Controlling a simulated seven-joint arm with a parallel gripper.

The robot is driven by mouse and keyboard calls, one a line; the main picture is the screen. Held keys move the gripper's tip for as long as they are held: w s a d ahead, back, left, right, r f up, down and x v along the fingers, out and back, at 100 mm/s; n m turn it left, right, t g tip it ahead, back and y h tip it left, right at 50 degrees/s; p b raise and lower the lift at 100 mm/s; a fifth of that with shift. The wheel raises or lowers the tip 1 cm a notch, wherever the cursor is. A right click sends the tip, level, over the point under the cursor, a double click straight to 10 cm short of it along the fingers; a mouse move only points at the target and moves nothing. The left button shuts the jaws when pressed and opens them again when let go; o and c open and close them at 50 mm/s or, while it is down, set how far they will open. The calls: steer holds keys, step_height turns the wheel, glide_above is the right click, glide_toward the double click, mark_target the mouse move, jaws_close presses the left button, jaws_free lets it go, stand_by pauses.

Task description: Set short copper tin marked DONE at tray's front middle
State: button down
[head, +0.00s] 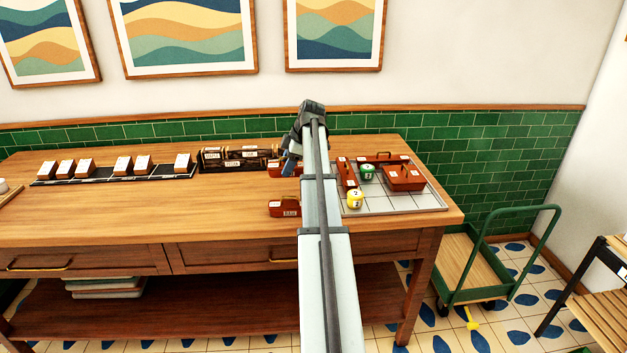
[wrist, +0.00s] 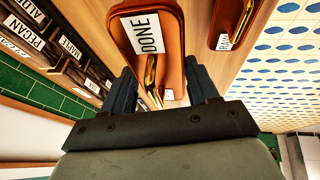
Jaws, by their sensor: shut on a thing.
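The copper tin marked DONE (wrist: 172,28) fills the middle of the wrist view, with a brass handle on its lid. My gripper (wrist: 162,88) is shut on it, one dark finger on each side. In the head view the tin (head: 277,169) is partly hidden by my gripper (head: 291,166), left of the tray. I cannot tell whether it touches the table. The grey tiled tray (head: 400,204) lies at the table's right end. Its front middle looks bare.
On the tray are a narrow copper tin (head: 347,174), a back tin (head: 383,158), a larger tin (head: 404,179), a green numbered piece (head: 368,173) and a yellow one (head: 355,199) at front left. Another labelled tin (head: 284,207) stands near the table's front. Dark labelled racks (head: 238,158) stand left.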

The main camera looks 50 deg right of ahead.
steer(key=shift+s+d+r, duration=0.1)
steer(key=shift+d+r, duration=0.05)
steer(key=shift+r, duration=0.1)
steer(key=s+d+m+g+h, duration=0.3)
steer(key=s+d+m+h, duration=0.3)
steer(key=s+d+m, duration=1.5)
steer(key=shift+s+a+f+n, duration=0.3)
steer(key=shift+f+n, duration=0.2)
steer(key=shift+f, duration=1)
steer(key=shift+s+a+f+n, duration=0.35)
steer(key=shift+f+n, duration=0.15)
steer(key=shift+f, duration=0.95)
steer(key=shift+s+a+f+n, duration=0.3)
steer(key=shift+f+n, duration=0.2)
steer(key=shift+f, duration=1)
steer(key=shift+f, duration=0.15)
steer(key=shift+c, duration=1.4)
jaws_free()
